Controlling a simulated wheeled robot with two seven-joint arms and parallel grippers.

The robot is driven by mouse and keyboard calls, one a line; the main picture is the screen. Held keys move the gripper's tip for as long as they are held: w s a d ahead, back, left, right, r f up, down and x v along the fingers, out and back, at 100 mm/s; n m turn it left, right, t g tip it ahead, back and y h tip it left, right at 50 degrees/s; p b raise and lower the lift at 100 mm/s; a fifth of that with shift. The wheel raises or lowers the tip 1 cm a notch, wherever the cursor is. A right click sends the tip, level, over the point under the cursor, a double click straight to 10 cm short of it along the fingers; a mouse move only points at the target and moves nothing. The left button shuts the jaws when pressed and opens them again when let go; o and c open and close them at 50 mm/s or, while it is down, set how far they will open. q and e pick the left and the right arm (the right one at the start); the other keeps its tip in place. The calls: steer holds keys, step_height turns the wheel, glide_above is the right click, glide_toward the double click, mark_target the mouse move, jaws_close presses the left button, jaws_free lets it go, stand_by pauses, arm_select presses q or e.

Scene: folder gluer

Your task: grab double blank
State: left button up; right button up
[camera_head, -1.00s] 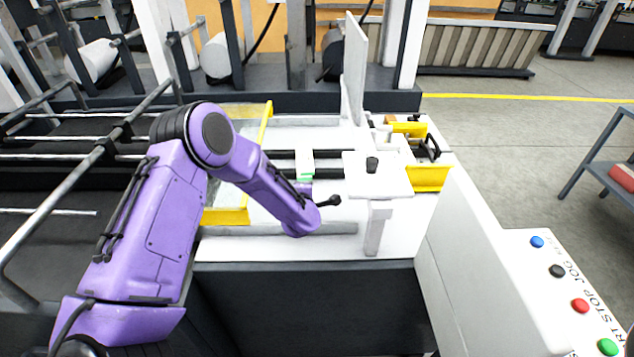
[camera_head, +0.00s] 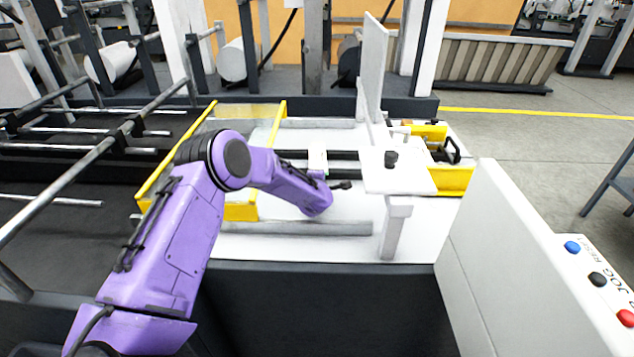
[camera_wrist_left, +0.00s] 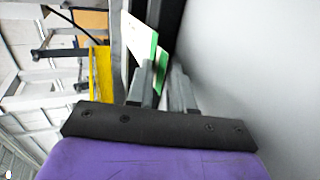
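The blank (camera_head: 317,159) is a small white piece lying on the dark rails of the machine, behind my left gripper in the head view. In the left wrist view, the white blank (camera_wrist_left: 139,38) shows a bright green edge beside the fingertips. My left gripper (camera_head: 345,186) is low over the white bed, just in front of the blank. Its two grey fingers (camera_wrist_left: 165,75) show a narrow gap with green between or just beyond them. No firm grip on the blank is visible. My right gripper is out of view.
A white plate with a black knob (camera_head: 398,175) stands right of the gripper on a post. A yellow-framed clear cover (camera_head: 272,150) is at left. A tall white panel (camera_head: 373,70) rises behind. A control panel (camera_head: 590,270) stands at right.

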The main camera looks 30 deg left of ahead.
arm_select(q)
jaws_close()
step_height(320, 180, up, 3)
steer(key=shift+f+p, duration=0.1)
steer(key=shift+p, duration=1)
steer(key=shift+s+f, duration=0.1)
steer(key=shift+s+d, duration=0.15)
steer(key=p+v, duration=0.7)
steer(key=v, duration=0.7)
steer(key=shift+s+f, duration=0.25)
steer(key=shift+s, duration=0.15)
steer(key=shift+d, duration=0.1)
